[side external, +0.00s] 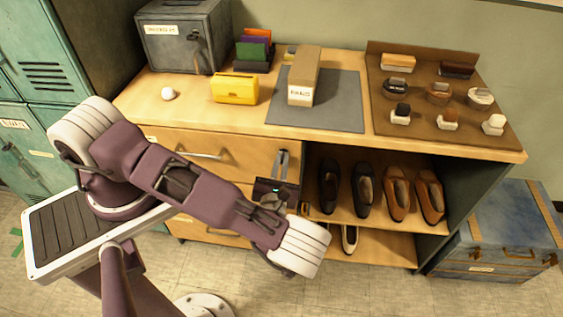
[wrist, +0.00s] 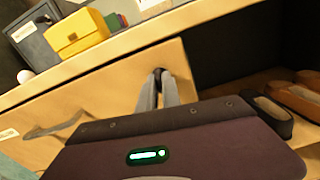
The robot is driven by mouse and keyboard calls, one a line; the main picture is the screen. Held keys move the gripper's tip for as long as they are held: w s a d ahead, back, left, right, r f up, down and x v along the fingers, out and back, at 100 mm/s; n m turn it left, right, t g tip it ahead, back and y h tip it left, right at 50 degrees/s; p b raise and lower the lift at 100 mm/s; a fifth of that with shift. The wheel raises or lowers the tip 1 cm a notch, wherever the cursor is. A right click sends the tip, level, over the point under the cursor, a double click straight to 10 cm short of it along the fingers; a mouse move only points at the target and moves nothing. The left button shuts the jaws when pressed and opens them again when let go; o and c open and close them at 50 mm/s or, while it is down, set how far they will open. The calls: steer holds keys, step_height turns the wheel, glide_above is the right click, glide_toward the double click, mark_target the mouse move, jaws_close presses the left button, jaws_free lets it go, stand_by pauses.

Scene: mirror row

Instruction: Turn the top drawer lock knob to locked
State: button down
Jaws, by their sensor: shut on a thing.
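The top drawer (side external: 250,151) has a light wooden front with a metal bar handle (side external: 200,154); it looks shut. It also fills the middle of the wrist view (wrist: 110,95), with its handle (wrist: 55,128) at the left. My gripper (side external: 282,155) is at the upper right part of this front. In the wrist view my gripper (wrist: 158,78) has its two grey fingers close together on a small dark lock knob (wrist: 157,70). The fingers hide most of the knob, so I cannot tell its turn.
Shoes (side external: 397,190) stand on the open shelf right of the drawer. The worktop above bears a grey lockbox (side external: 185,40), a yellow box (side external: 235,88), a long cardboard box (side external: 305,75) and a brown board (side external: 420,120) with brushes. A blue trunk (side external: 505,230) stands on the floor at right.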

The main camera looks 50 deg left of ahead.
steer(key=shift+n, duration=0.6)
steer(key=c, duration=1.5)
jaws_free()
steer(key=shift+c, duration=0.2)
steer(key=v, duration=0.7)
steer(key=shift+d, duration=0.1)
